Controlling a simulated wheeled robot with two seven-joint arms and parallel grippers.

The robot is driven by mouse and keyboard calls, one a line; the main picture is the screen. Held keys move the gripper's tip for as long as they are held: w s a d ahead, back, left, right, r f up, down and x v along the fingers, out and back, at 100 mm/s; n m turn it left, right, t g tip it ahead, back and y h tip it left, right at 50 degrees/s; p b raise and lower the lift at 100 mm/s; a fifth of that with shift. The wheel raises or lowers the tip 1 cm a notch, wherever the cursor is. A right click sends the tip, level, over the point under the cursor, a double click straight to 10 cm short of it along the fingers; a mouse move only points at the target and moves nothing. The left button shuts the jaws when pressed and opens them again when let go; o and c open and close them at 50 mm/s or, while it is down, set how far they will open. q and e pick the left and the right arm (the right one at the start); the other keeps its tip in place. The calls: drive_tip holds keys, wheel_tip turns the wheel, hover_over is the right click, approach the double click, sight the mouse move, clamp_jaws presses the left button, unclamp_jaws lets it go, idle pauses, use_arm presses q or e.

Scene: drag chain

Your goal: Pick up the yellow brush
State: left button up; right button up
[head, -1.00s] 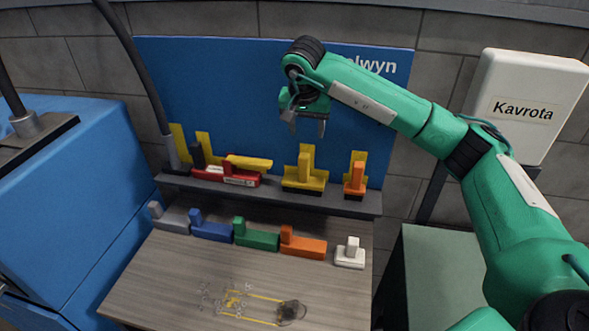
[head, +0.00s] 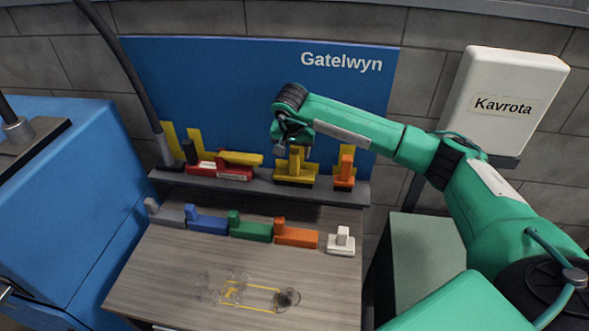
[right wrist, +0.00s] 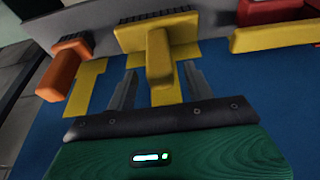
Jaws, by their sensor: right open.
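The yellow brush (head: 296,177) stands on the dark shelf (head: 262,190) in front of the blue back panel, its handle pointing up. My right gripper (head: 294,150) is over it, fingers pointing down, partly covering the handle top in the head view. In the right wrist view the yellow brush (right wrist: 158,38) has its dark bristles on the shelf, and its handle stands towards the gap between the open fingers of my right gripper (right wrist: 160,88). The fingers look apart from the handle, one on each side. My left gripper is not in view.
An orange brush (head: 345,172) stands just right of the yellow one. A blue panel (head: 230,90) rises close behind.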

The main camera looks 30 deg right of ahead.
drive_tip(key=shift+p+x, duration=0.4)
drive_tip(key=shift+x, duration=0.6)
drive_tip(key=shift+w+f, duration=0.1)
drive_tip(key=shift+f, duration=0.2)
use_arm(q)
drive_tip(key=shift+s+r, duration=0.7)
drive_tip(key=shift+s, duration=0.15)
use_arm(e)
drive_tip(key=shift+c, duration=0.4)
clamp_jaws()
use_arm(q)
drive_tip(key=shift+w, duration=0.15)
